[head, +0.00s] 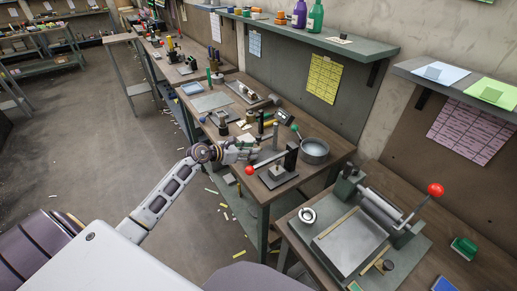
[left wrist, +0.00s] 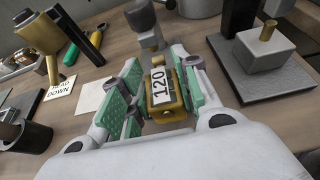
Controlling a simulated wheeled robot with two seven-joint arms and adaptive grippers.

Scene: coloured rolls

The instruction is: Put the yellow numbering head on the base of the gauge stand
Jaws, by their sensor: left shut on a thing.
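My left gripper (head: 250,151) reaches over the near edge of the middle bench. In the left wrist view, its green-padded fingers (left wrist: 159,72) are shut on the yellow numbering head (left wrist: 162,107), which has a white label reading 120. In the head view the numbering head is too small to make out. A dark base plate (left wrist: 262,82) with a black upright and a grey block with a brass pin lies to the right of the gripper, apart from it. It looks like the stand with the red-ball lever (head: 280,177); I cannot tell surely whether it is the gauge stand.
A round grey pan (head: 314,151) stands behind the stand. Several posts crowd the bench behind.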

